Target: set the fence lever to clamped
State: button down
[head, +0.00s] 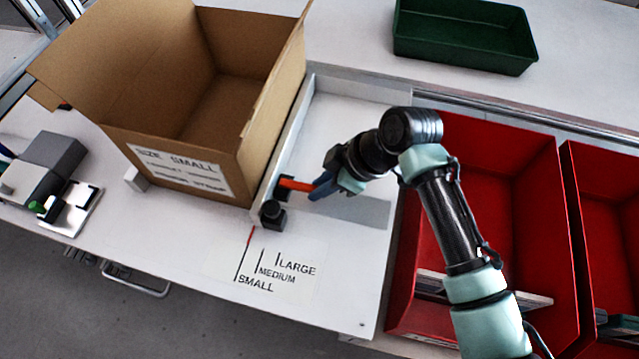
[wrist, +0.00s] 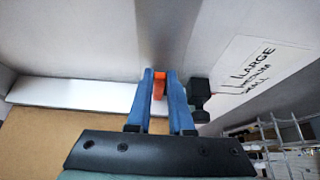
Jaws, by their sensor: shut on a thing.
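The orange fence lever (head: 295,185) sticks out to the right from a dark mount on the pale fence (head: 296,125). My gripper (head: 314,190) has come in from the right and is shut on the lever. In the wrist view the orange lever (wrist: 158,88) shows between the two blue fingers (wrist: 159,74). A black knob block (head: 272,214) sits at the near end of the fence; it also shows in the wrist view (wrist: 199,92), just right of the fingers. The lever's base is partly hidden, and I cannot tell its setting.
An open cardboard box (head: 190,140) marked SIZE SMALL stands against the fence's left side. A printed size scale (head: 275,270) lies in front, with a red pointer by the SMALL line. Red bins (head: 480,200) stand to the right, a green tray (head: 465,35) behind. A grey device (head: 50,165) is far left.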

jog(key=shift+f, duration=0.2)
jog(key=c, duration=0.8)
grip_release()
jog(key=shift+r, duration=0.1)
jog(key=v, duration=1.3)
jog(key=shift+d+f, duration=0.2)
jog(key=shift+s, duration=0.15)
